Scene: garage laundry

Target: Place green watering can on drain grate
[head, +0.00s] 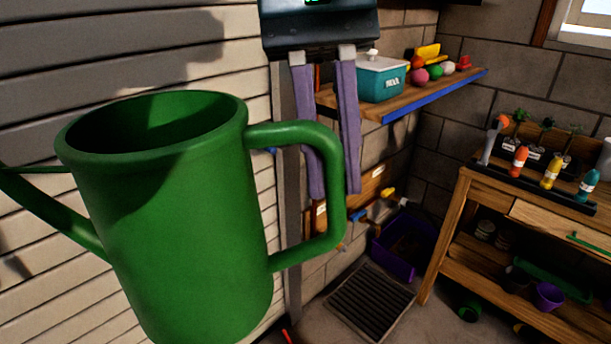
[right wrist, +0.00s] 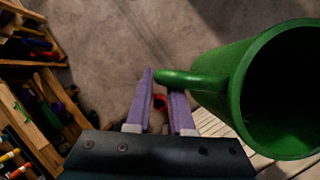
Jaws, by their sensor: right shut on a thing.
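The green watering can (head: 185,220) is large and close at the left of the head view, upright, with its spout to the left and handle to the right. My right gripper (head: 333,193) reaches down from above, its purple fingers shut on the can's handle. In the right wrist view, the can (right wrist: 235,85) is at the right, its handle between the fingertips (right wrist: 163,85). The can is held up in the air. The drain grate (head: 370,302) lies on the floor beyond and to the lower right of the can, bare where visible. My left gripper is not in view.
A purple bin (head: 402,247) stands behind the grate against the wall. A wooden workbench (head: 470,215) with bottles and pots is to the right. A wall shelf (head: 440,92) holds a teal box (head: 382,80) and balls. Slatted wall (head: 40,100) lies behind the can.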

